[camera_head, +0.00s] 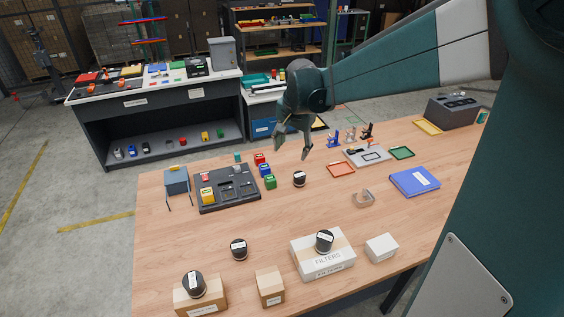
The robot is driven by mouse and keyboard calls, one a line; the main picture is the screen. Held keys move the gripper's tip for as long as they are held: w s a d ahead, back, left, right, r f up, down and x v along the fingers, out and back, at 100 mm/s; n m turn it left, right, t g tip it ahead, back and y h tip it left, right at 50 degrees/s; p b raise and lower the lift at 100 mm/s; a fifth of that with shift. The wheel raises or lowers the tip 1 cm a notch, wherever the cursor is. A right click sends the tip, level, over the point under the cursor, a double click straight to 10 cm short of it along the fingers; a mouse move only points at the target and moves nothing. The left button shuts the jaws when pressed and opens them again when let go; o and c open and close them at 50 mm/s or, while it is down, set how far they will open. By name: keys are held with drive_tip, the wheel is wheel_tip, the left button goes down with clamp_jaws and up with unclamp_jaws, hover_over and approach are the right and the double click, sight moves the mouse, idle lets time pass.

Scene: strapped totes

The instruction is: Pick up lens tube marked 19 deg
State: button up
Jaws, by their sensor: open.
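Several short black cylinders with white labels look like the lens tubes. One tube (299,179) stands on the wooden table (170,225) near its middle. Another tube (239,249) stands on the table nearer the front. A third tube (324,240) stands on the white box marked FILTERS (322,263). A fourth tube (193,284) stands on a cardboard box (203,304) at the front left. The label marks are too small to read, so I cannot tell which is 19 deg. My gripper (291,152) is open and empty, above the table behind the middle tube.
A dark tray (212,207) with coloured blocks lies left of the middle tube. A small cardboard box (270,288) and a white box (381,247) stand at the front.

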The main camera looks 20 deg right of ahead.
drive_tip(key=w+d+f+m+g+b, duration=0.15)
drive_tip(key=w+d+f+m, duration=0.35)
drive_tip(key=w+f, duration=0.6)
drive_tip(key=m+g, duration=0.2)
hover_over(300, 175)
drive_tip(key=shift+t, duration=0.25)
drive_tip(key=f, duration=1.3)
drive_tip(key=shift+a+f+b, duration=0.2)
drive_tip(key=shift+b, duration=0.2)
drive_tip(key=shift+f, duration=0.2)
drive_tip(key=shift+d+f, duration=0.1)
drive_tip(key=shift+f, duration=1.2)
drive_tip(key=shift+f, duration=0.1)
drive_tip(key=shift+f, duration=2.5)
